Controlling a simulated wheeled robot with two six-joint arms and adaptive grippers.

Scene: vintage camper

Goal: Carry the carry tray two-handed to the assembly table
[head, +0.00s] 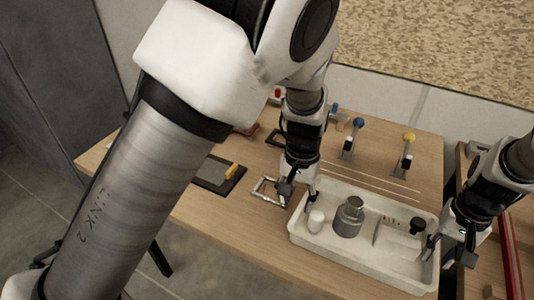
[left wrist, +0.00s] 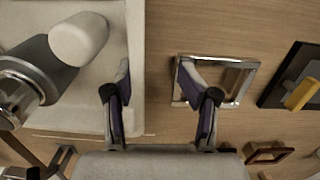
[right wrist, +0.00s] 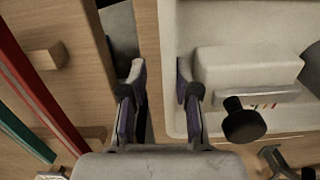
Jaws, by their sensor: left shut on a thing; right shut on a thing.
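The carry tray (head: 300,240) is white and shallow, and sits level at the front right of a wooden table (head: 235,215). It holds a white cylinder (head: 316,221), a grey metal jar (head: 348,216) and a pale block with a black knob (head: 417,226). My left gripper (head: 300,194) is shut on the tray's left wall, with one finger inside and one outside in the left wrist view (left wrist: 160,90). My right gripper (head: 436,246) is shut on the right wall, straddling it in the right wrist view (right wrist: 160,90). I cannot tell whether the tray is lifted.
A metal frame (left wrist: 245,82) lies just outside the tray's left wall. A dark pad with a yellow piece (head: 229,172) lies further left. Blue-topped (head: 358,122) and yellow-topped (head: 408,138) tools stand behind. A second wooden surface with red (right wrist: 32,80) and green rails is at right.

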